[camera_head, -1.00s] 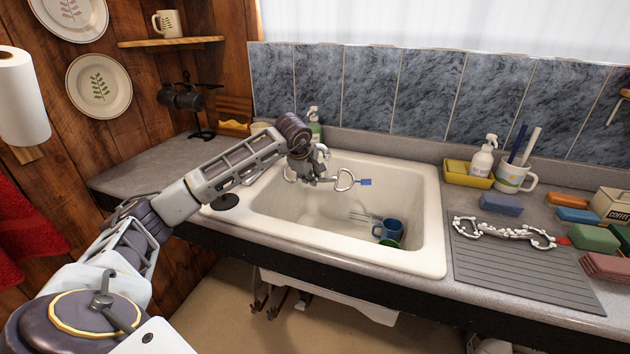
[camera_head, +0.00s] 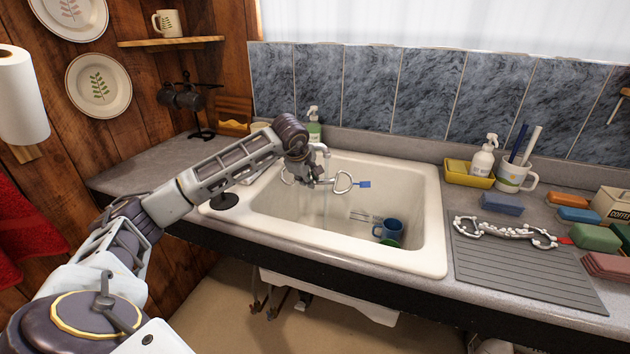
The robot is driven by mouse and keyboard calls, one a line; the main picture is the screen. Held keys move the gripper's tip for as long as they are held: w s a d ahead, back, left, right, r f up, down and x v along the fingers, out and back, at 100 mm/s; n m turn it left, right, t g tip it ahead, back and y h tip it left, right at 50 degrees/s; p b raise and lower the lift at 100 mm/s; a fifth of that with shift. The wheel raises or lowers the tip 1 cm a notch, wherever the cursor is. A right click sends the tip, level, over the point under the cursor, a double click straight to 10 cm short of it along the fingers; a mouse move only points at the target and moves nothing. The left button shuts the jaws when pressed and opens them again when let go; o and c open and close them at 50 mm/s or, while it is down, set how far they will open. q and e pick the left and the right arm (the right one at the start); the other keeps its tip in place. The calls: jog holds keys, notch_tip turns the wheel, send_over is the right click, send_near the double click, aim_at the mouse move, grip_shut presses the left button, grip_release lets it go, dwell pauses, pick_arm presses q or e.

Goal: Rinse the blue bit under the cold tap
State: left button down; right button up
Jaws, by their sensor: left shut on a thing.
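The blue bit (camera_head: 343,183) is a metal bit with a ring at each end and a blue tag (camera_head: 364,184) at its right end. My left gripper (camera_head: 309,180) is shut on it and holds it level above the sink basin (camera_head: 290,225). The tap (camera_head: 322,152) stands at the back of the sink, partly hidden behind my gripper. A faint pale streak, like running water, shows below the bit. My right gripper is not in view.
A blue mug (camera_head: 389,229) and a green item lie in the basin. Another bit (camera_head: 505,232) with white blobs and a red tag lies on the grey ribbed mat (camera_head: 520,275). Soap, a yellow tray (camera_head: 468,176), a white mug and coloured blocks stand at right.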

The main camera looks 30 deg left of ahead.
pick_arm(q)
jog(key=shift+s+d+b, duration=0.2)
jog(key=shift+s+b, duration=0.15)
jog(key=shift+s, duration=0.5)
dwell(0.3)
jog(key=shift+w+a+p, duration=0.2)
jog(key=shift+w+p, duration=0.25)
jog(key=shift+w, duration=0.45)
dwell(1.0)
jog(key=shift+s+d, duration=0.1)
dwell(0.5)
jog(key=s+d, duration=0.5)
jog(key=d, duration=0.3)
jog(key=shift+d+b, duration=0.15)
jog(key=shift+b, duration=0.2)
dwell(0.7)
dwell(0.3)
